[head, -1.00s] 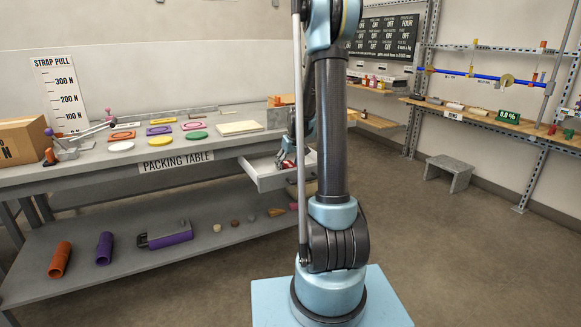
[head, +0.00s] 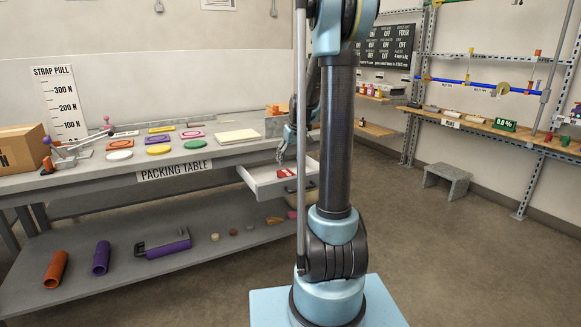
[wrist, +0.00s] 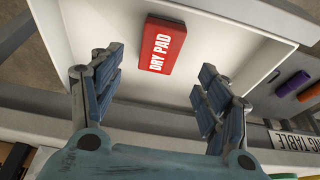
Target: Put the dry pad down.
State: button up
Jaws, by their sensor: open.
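The dry pad (wrist: 165,45) is a red block with white "DRY PAD" lettering, lying flat in a white open drawer (wrist: 74,14). In the head view the dry pad (head: 286,173) shows as a small red shape in the drawer (head: 262,188), which sticks out from the packing table. My gripper (wrist: 157,85) is open, its two blue-grey fingers spread wide, with nothing between them. The pad lies ahead of the fingertips, apart from them.
The packing table (head: 60,180) holds colored discs and squares, a cream slab (head: 238,135), a strap pull gauge (head: 62,103) and a cardboard box (head: 22,145). Its lower shelf (head: 120,270) holds tubes. A grey step stool (head: 450,178) stands on the right; floor between is clear.

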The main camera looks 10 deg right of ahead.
jog(key=s+a+r+m, duration=0.1)
jog(key=s+r, duration=0.1)
jog(key=s, duration=0.9)
jog(key=s+r+m, duration=0.1)
jog(key=s+r, duration=0.1)
jog(key=s, duration=0.9)
jog(key=s+f, duration=0.5)
jog(key=s, duration=0.4)
jog(key=s+f+m+g+h, duration=0.1)
jog(key=s+f, duration=0.4)
jog(key=s, duration=0.4)
jog(key=shift+s+d, duration=0.3)
jog(key=shift+d, duration=0.1)
jog(key=shift+w+f, duration=0.15)
jog(key=shift+w, duration=0.2)
